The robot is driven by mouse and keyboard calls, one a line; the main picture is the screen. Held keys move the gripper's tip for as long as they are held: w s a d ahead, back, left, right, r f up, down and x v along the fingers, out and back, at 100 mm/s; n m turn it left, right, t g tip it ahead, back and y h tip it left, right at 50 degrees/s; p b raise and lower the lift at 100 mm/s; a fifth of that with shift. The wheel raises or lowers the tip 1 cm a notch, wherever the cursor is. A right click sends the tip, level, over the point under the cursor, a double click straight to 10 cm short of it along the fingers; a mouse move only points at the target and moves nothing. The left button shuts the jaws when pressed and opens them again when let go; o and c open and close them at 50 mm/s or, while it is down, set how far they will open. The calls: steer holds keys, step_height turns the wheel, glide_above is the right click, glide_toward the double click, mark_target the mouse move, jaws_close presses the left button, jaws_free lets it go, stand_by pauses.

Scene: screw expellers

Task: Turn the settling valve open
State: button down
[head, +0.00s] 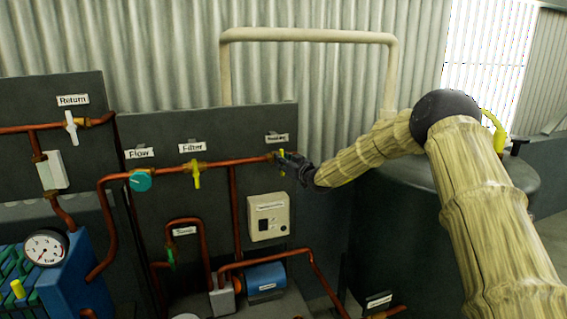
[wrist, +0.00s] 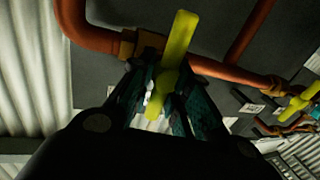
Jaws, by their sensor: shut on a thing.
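The valve that my gripper (head: 287,161) is at has a yellow lever (head: 282,154) on the copper pipe, below a small label (head: 277,138) too blurred to read surely. In the wrist view, the yellow lever (wrist: 178,42) lies crosswise to the copper pipe beside a brass fitting. My gripper (wrist: 164,85) is shut on this lever, with one dark finger on each side of it. Part of the lever is hidden by the fingers. In the head view the arm reaches in from the right and hides part of the valve.
The filter valve's yellow handle (head: 196,174) and the teal flow knob (head: 140,180) sit left on the same pipe. A control box (head: 268,217) and a blue motor (head: 265,278) are below. A dark tank (head: 400,230) stands at right, under my arm.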

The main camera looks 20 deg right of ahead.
steer(key=n+b, duration=0.2)
steer(key=b, duration=0.1)
steer(key=n+g+b, duration=0.1)
steer(key=n, duration=0.1)
steer(key=shift+a+f+h, duration=0.3)
steer(key=shift+a+f, duration=0.1)
steer(key=shift+s+a+f+n+g+h+b, duration=0.15)
steer(key=shift+n+h+b, duration=0.5)
steer(key=shift+n+b, duration=1.15)
steer(key=shift+w+f+n+g+h+b, duration=0.1)
steer(key=shift+f+n+g+h+b, duration=0.4)
steer(key=shift+n+b, duration=1.3)
steer(key=shift+s+a+n+t+h+b, duration=0.1)
steer(key=shift+n+h+b, duration=0.75)
steer(key=shift+n+b, duration=0.95)
steer(key=shift+b, duration=0.3)
steer(key=c, duration=1.5)
jaws_free()
steer(key=shift+o, duration=0.3)
steer(key=shift+r, duration=0.15)
steer(key=shift+r, duration=0.1)
steer(key=shift+r, duration=0.2)
